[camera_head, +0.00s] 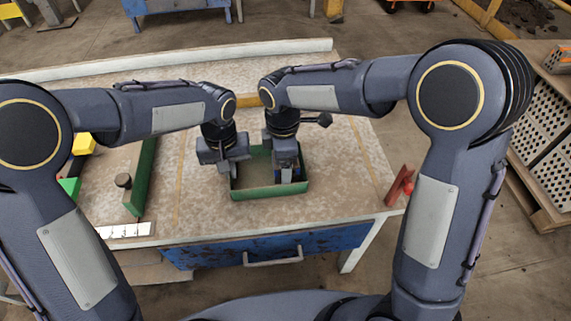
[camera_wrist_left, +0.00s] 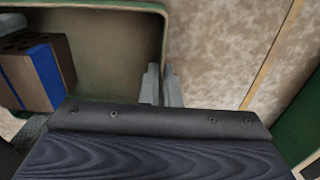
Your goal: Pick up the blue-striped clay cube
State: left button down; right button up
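The clay cube (camera_wrist_left: 22,68) with a blue stripe sits in the green tray (camera_wrist_left: 98,8) in the left wrist view. It is brown with dark holes on top and is cut by the left picture edge. In the head view a bit of blue (camera_head: 287,172) shows under my right gripper (camera_head: 288,178), in the near right part of the tray (camera_head: 268,191). Whether the right fingers touch the cube is hidden. My left gripper (camera_head: 236,168) is at the tray's left wall. In the left wrist view its two fingers (camera_wrist_left: 162,88) are close together, with the wall between them.
A red piece (camera_head: 399,186) is at the table's right edge. A blue drawer (camera_head: 225,250) is in front. The tabletop right of the tray is clear.

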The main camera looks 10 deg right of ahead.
notch_tip(320, 180, down, 2)
jog(key=shift+f, duration=0.1)
jog(key=c, duration=1.1)
jog(key=shift+o, duration=0.2)
notch_tip(320, 180, up, 10)
jog(key=shift+r, duration=0.1)
pick_arm(q)
jog(key=c, duration=1.6)
grip_release()
